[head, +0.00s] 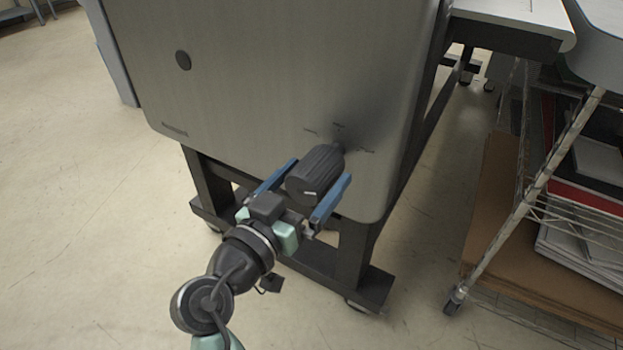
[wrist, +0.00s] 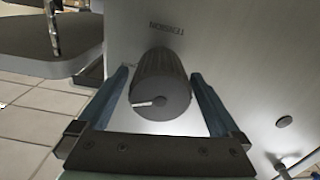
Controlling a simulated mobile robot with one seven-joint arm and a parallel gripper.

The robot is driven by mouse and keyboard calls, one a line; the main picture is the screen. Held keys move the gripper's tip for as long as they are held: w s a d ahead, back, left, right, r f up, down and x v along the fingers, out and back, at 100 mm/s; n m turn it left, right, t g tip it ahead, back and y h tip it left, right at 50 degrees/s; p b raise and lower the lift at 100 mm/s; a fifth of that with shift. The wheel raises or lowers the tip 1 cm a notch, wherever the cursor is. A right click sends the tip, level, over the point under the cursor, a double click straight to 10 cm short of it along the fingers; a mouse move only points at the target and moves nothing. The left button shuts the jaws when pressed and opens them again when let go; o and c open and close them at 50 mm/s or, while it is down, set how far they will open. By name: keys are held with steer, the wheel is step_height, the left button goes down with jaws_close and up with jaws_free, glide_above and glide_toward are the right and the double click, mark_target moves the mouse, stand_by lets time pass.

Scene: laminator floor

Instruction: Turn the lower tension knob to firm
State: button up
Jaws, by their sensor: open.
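The dark ribbed tension knob (head: 318,168) sticks out from the lower right of the grey machine panel (head: 270,70). It also shows in the wrist view (wrist: 165,72), with a white pointer line on its end face aimed left. Upside-down lettering that seems to read TENSION is on the panel above it there. Small marks around the knob in the head view are too small to read. My gripper (head: 319,176) is open, with one blue finger on each side of the knob. Small gaps seem to show between fingers and knob in the wrist view (wrist: 160,76).
A round dark disc (head: 183,60) sits on the panel's upper left. The machine stands on a dark wheeled frame (head: 352,262). A wire rack (head: 522,205) with stacked boards (head: 590,215) is at the right. The floor at left is clear.

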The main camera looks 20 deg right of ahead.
steer(key=c, duration=1.3)
steer(key=shift+n, duration=0.3)
steer(key=n+p, duration=0.2)
steer(key=shift+r+n+p, duration=0.15)
steer(key=shift+n+p, duration=0.15)
steer(key=shift+p, duration=0.05)
steer(key=n+p, duration=0.3)
steer(key=n, duration=0.1)
steer(key=n+p, duration=0.3)
steer(key=n, duration=0.1)
steer(key=shift+n+p, duration=0.85)
steer(key=shift+n, duration=0.25)
steer(key=shift+f, duration=0.2)
